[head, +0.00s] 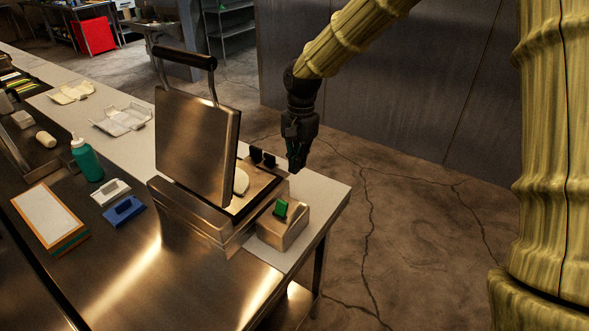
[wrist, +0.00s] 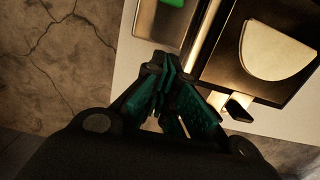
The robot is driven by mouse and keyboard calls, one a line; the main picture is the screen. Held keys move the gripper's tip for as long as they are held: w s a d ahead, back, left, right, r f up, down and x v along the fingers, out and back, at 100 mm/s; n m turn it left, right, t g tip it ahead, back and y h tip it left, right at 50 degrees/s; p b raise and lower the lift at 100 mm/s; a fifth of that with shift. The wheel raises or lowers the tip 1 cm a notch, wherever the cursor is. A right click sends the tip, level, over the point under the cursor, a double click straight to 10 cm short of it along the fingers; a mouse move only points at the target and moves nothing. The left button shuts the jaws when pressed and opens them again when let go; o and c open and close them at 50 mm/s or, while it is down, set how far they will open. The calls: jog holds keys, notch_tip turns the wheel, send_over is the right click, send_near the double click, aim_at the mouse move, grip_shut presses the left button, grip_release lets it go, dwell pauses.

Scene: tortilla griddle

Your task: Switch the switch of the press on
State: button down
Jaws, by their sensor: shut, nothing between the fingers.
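The press (head: 197,150) stands on the counter with its metal lid raised and a dark handle on top. The green switch (head: 281,208) sits on a metal box (head: 287,228) beside the press, near the counter's end. In the wrist view the switch (wrist: 172,2) is cut off by the top edge. My gripper (head: 296,167) is shut and empty, above and behind the switch box, apart from it.
Open floor (head: 400,220) lies right of the counter.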

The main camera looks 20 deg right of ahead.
aim_at(281, 208)
jog(key=shift+s+a+f+p, duration=0.55)
jog(key=shift+f+p, duration=0.25)
jog(key=shift+f, duration=0.3)
jog(key=shift+s+a+f+p, duration=0.55)
jog(key=shift+f+p, duration=0.3)
jog(key=shift+f, duration=0.3)
jog(key=shift+s+a+f+p, duration=0.5)
jog(key=shift+f+p, duration=0.3)
jog(key=shift+f, duration=0.4)
jog(key=shift+a, duration=0.1)
jog(key=shift+s+r+b, duration=0.15)
jog(key=shift+r+b, duration=0.05)
jog(key=shift+b, duration=0.15)
jog(key=shift+h, duration=0.3)
